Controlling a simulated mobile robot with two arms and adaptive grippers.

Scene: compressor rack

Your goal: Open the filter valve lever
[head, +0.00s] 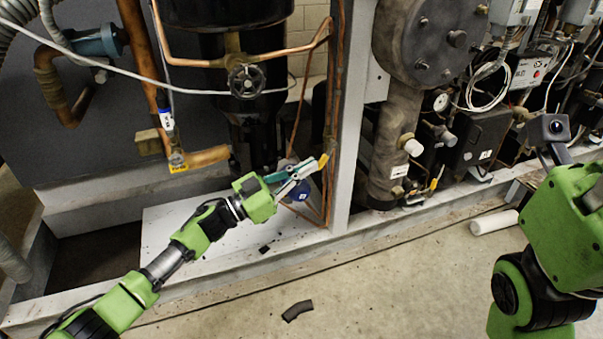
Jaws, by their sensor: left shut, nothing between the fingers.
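My left gripper (312,167) reaches in from the lower left, and its fingers are shut with nothing between them. Its fingertips are right beside a small yellow lever (323,160) at the thin copper pipes by the grey post; I cannot tell whether they touch. This yellow piece looks like the filter valve lever, but its valve body is too small to make out. A blue rounded body (299,194), perhaps the filter, sits just below and partly behind the gripper. My right arm shows at the right edge; its gripper is not in view.
A grey upright post (349,120) stands just right of the lever. A black handwheel valve (246,81) is above the gripper. A white cylinder (493,222) and a dark scrap (297,311) lie on otherwise clear floor.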

